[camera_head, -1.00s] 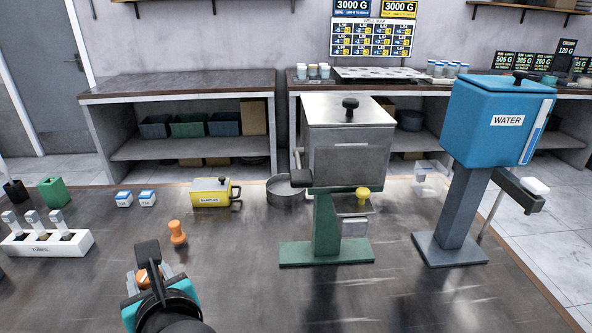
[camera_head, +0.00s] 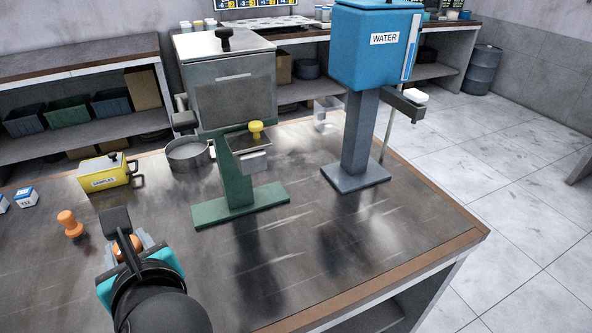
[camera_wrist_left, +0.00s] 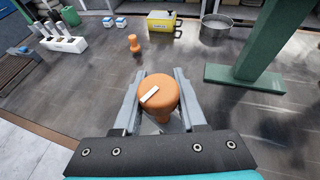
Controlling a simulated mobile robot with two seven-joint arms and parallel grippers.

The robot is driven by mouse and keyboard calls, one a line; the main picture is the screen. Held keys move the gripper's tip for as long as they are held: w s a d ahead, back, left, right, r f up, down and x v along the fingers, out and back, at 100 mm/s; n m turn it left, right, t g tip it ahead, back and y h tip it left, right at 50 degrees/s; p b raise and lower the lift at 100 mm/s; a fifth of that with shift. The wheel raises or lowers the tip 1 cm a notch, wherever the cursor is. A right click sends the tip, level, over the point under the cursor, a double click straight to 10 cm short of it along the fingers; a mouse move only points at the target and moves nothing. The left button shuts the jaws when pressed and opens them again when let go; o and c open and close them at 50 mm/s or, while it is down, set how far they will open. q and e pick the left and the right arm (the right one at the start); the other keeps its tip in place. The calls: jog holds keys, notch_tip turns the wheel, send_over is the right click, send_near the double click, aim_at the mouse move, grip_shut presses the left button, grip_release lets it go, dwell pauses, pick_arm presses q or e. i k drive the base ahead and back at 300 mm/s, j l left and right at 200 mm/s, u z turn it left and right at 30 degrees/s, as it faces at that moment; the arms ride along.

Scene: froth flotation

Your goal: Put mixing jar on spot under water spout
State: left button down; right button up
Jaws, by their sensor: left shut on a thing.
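My left gripper (camera_head: 127,246) is shut on an orange, round-topped thing (camera_wrist_left: 159,92), which has a white stripe on top in the left wrist view. Its lower part is mostly hidden by the jaws, and I cannot tell whether it is the mixing jar. A blue water tank (camera_head: 372,60) labelled WATER stands on a grey post at the right, well beyond my gripper. A dark arm with a white piece (camera_head: 414,96) sticks out from its right side. The spot under the spout is not clear to see. My right gripper is not in view.
A grey metal hopper on a green stand (camera_head: 236,180) is between my gripper and the tank. A yellow SAMPLES box (camera_head: 105,175), a metal pan (camera_head: 188,155) and another orange piece (camera_head: 70,224) stand left. The front right tabletop (camera_head: 350,230) is clear.

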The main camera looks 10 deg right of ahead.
aim_at(390, 209)
jog(key=z, duration=1.2)
jog(key=i+l+z, duration=0.15)
jog(key=z, duration=0.2)
jog(key=i+l+z, duration=0.15)
jog(key=l+z, duration=0.2)
